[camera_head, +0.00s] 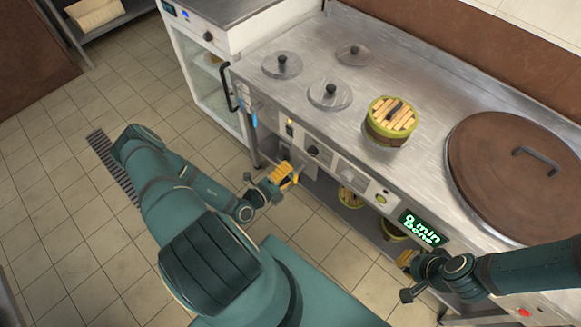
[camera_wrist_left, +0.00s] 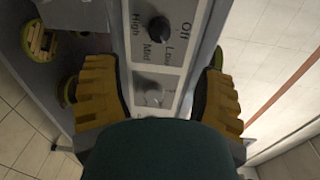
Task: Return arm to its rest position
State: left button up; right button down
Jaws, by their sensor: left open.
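My left gripper (camera_head: 285,177) has yellow fingers and hangs in front of the stove's front panel, below the worktop edge. In the left wrist view its two fingers (camera_wrist_left: 158,95) stand wide apart with nothing between them, facing a panel with a black Off/Low/Mid/High knob (camera_wrist_left: 159,28). My right gripper (camera_head: 408,260) is at the lower right of the head view, near the panel's lower edge; its fingers are small and partly hidden, so their opening is unclear.
The steel worktop (camera_head: 400,60) carries a green-rimmed bamboo steamer (camera_head: 391,120), several small round lids (camera_head: 330,94) and a large brown lid (camera_head: 520,170). A display (camera_head: 422,227) reads "0 min Done". More steamers (camera_head: 350,197) sit on a lower shelf. Tiled floor (camera_head: 60,200) is open at left.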

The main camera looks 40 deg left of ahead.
pick_arm(q)
jog(key=s+d+r+m+g+h, duration=0.1)
jog(key=d+r+m+g+h, duration=0.1)
jog(key=d+m+g+h, duration=0.4)
jog(key=s+d+r+m+g+h, duration=0.2)
jog(key=d+m+h, duration=0.3)
jog(key=d+m, duration=0.5)
jog(key=s+d+m+g+y, duration=0.5)
jog(key=s+m+g, duration=0.55)
jog(key=m, duration=0.75)
jog(key=w+d+r+m+t+y, duration=0.1)
jog(key=w+r+m+y, duration=0.1)
jog(key=m, duration=0.6)
jog(key=w+d+r+m+t+y, duration=0.1)
jog(key=w+r+m+t+y, duration=0.1)
jog(key=w+m, duration=0.3)
jog(key=m, duration=0.3)
jog(key=shift+w+r, duration=0.3)
jog(key=shift+r, duration=0.05)
